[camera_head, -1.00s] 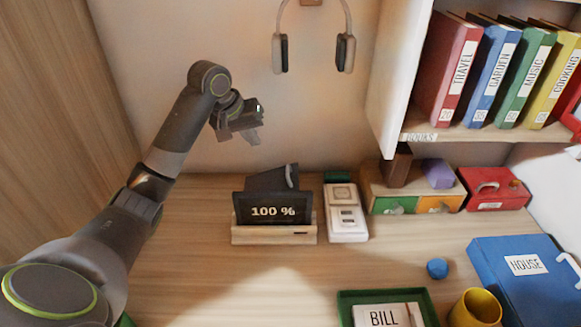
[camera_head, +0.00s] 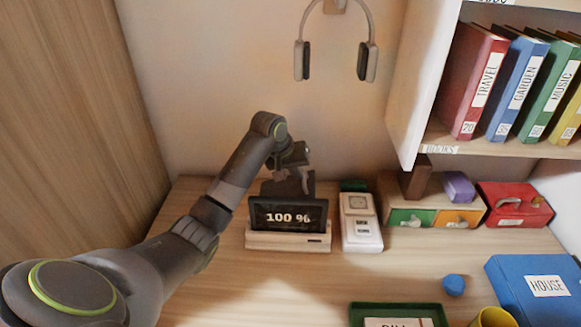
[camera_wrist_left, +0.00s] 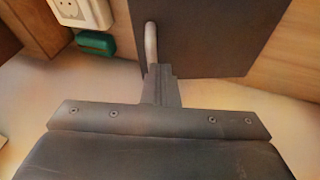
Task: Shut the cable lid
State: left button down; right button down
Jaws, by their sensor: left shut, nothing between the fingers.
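A dark slab (camera_head: 281,188), apparently the raised cable lid, stands behind the tablet reading 100 % (camera_head: 288,216). The tablet and my gripper partly hide it. My left gripper (camera_head: 293,174) is shut and empty, pointing down at the slab. In the left wrist view its closed fingers (camera_wrist_left: 163,73) overlap a large dark panel (camera_wrist_left: 215,40); I cannot tell if this is the lid or the tablet's back, nor if they touch it. My right gripper is not in view.
The tablet sits in a wooden stand (camera_head: 288,242). A white socket block (camera_head: 361,232) and a green box (camera_head: 353,185) stand close to its right. Small drawers (camera_head: 411,217) and a red box (camera_head: 515,212) lie further right. Headphones (camera_head: 302,60) hang above on the wall.

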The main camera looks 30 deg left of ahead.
aim_at(308, 187)
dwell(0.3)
pick_arm(q)
jog(key=shift+w+d+p, duration=0.1)
jog(key=shift+d+p, duration=0.05)
jog(key=shift+p, duration=0.25)
jog(key=shift+w+d+f+y+p, duration=0.25)
jog(key=shift+d+f+y+p, duration=0.25)
jog(key=shift+f+y+p, duration=0.15)
jog(key=shift+w+d+f+m+g+y+p, duration=0.15)
jog(key=shift+d+f+g+y+p, duration=0.25)
jog(key=shift+f, duration=0.1)
jog(key=shift+w+d+f+m+g+y+p, duration=0.15)
jog(key=shift+d+f+g+y+p, duration=0.15)
jog(key=shift+f, duration=0.2)
jog(key=shift+w+d+f+y, duration=0.15)
jog(key=shift+d+f+y, duration=0.1)
jog(key=shift+f+y, duration=0.45)
jog(key=shift+f, duration=0.1)
